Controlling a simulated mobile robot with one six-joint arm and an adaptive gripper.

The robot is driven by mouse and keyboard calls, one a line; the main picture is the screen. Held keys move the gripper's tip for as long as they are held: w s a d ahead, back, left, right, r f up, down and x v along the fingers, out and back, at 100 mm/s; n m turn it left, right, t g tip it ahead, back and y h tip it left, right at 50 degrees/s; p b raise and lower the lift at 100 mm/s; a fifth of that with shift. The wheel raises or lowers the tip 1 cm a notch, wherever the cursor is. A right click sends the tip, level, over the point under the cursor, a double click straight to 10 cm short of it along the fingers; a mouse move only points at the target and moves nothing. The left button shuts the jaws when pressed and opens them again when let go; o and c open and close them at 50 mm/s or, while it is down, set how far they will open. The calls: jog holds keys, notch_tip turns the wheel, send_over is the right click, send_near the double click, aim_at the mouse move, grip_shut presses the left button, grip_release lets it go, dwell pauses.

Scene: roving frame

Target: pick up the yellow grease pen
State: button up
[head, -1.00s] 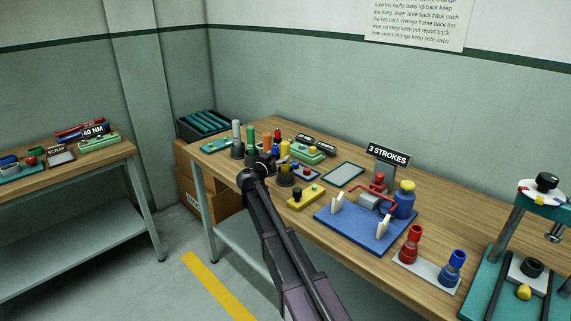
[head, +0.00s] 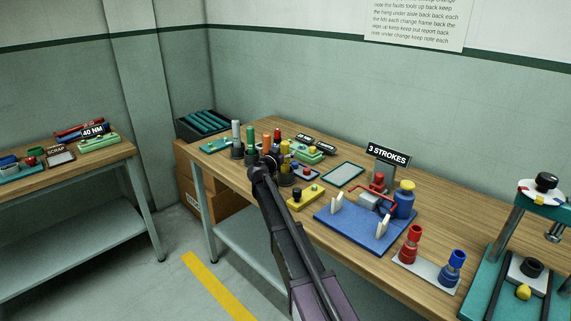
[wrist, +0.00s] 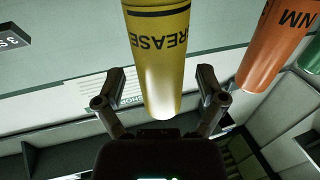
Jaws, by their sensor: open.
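The yellow grease pen (wrist: 158,60) fills the middle of the wrist view, its upside-down lettering partly reading "REASE". In the head view the pen (head: 284,151) stands upright in a dark holder (head: 286,178), partly hidden by my gripper. My gripper (head: 271,161) is beside the pen. In the wrist view its two fingers (wrist: 159,78) are spread, one on each side of the pen, with gaps visible. The pen's lower end is out of the wrist view.
An orange pen (wrist: 266,45) marked "NM" stands close to the right finger in the wrist view, with a green one (wrist: 311,55) beyond. In the head view, white (head: 236,135) and green (head: 249,137) pens stand left of my gripper. A yellow block (head: 305,198) lies to the right.

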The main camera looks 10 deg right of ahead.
dwell(0.5)
grip_shut()
